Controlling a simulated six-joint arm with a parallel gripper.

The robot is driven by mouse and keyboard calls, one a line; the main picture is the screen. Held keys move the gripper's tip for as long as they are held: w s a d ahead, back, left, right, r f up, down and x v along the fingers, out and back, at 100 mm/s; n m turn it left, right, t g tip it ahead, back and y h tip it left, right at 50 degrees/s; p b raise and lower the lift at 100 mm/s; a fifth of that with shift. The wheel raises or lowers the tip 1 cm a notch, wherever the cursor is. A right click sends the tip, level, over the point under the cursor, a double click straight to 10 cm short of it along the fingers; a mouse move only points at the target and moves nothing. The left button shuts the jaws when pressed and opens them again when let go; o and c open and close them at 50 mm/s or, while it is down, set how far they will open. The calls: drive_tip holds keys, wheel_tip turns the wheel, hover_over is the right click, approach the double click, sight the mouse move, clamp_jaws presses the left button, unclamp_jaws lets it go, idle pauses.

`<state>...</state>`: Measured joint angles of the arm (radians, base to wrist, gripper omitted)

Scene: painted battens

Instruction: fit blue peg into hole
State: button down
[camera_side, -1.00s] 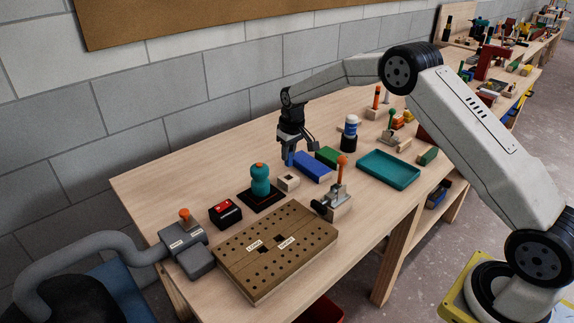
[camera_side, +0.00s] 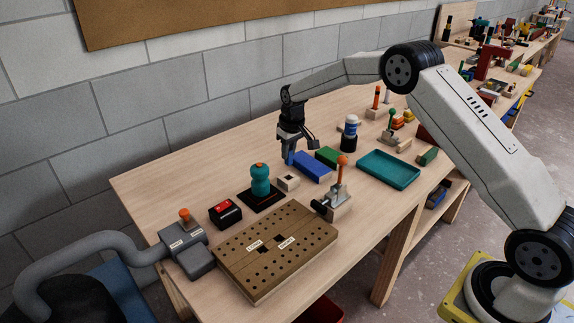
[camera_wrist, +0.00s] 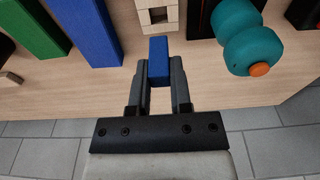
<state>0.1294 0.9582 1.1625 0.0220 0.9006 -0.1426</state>
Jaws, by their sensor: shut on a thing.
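My gripper (camera_wrist: 158,85) is shut on a small blue peg (camera_wrist: 158,58), whose squared end sticks out past the fingertips. In the side view my gripper (camera_side: 288,153) is low over the table, beside the left end of a long blue batten. A light wooden block with a square dark hole (camera_side: 288,182) stands on the table in front of it. In the wrist view the block (camera_wrist: 158,22) lies straight ahead of the peg, apart from it. The peg is mostly hidden by the fingers in the side view.
The long blue batten (camera_side: 312,168) and a green batten (camera_side: 328,156) lie close by. A teal knobbed piece (camera_side: 260,182) stands on a dark base beside the block. A toggle clamp (camera_side: 339,190), a drilled board (camera_side: 262,275) and a teal tray (camera_side: 388,169) are nearer the front.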

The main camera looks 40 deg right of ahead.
drive_tip(key=s+a, duration=0.2)
drive_tip(key=s, duration=0.5)
drive_tip(key=s+a+r, duration=0.1)
drive_tip(key=s+a, duration=0.2)
drive_tip(key=s, duration=0.4)
drive_tip(key=s+a, duration=0.2)
drive_tip(key=s, duration=0.4)
drive_tip(key=shift+s+a+r, duration=0.25)
drive_tip(key=shift+s+r, duration=0.1)
drive_tip(key=shift+s, duration=0.05)
drive_tip(key=shift+a, duration=0.1)
